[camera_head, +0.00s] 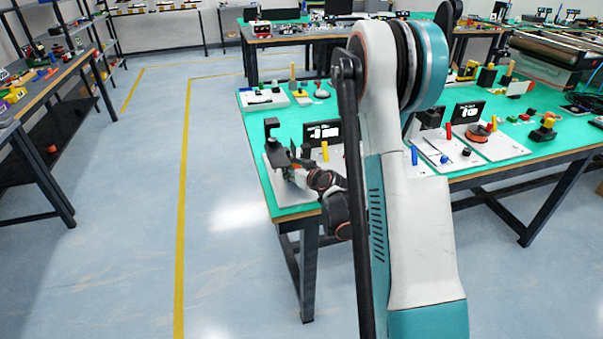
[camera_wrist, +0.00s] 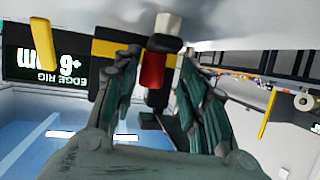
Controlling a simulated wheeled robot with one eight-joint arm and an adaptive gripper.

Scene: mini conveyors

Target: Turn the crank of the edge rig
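The edge rig stands at the near left corner of the green table, on a pale base plate (camera_head: 287,198). Its black sign (camera_head: 323,132) reads "EDGE RIG" upside down in the wrist view (camera_wrist: 42,62). A yellow peg (camera_head: 325,152) stands by the sign and also shows in the wrist view (camera_wrist: 43,43). My gripper (camera_head: 286,162) is over the rig. In the wrist view, my gripper (camera_wrist: 158,65) has its fingers apart, with a red and black handle-like part (camera_wrist: 152,70) between them. A gap shows at the right finger; contact at the left is unclear. The crank arm is hidden.
Other rigs share the table, including a plate with red and blue pegs (camera_head: 440,150) to the right. My arm hides part of the table. The floor left of the table is clear.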

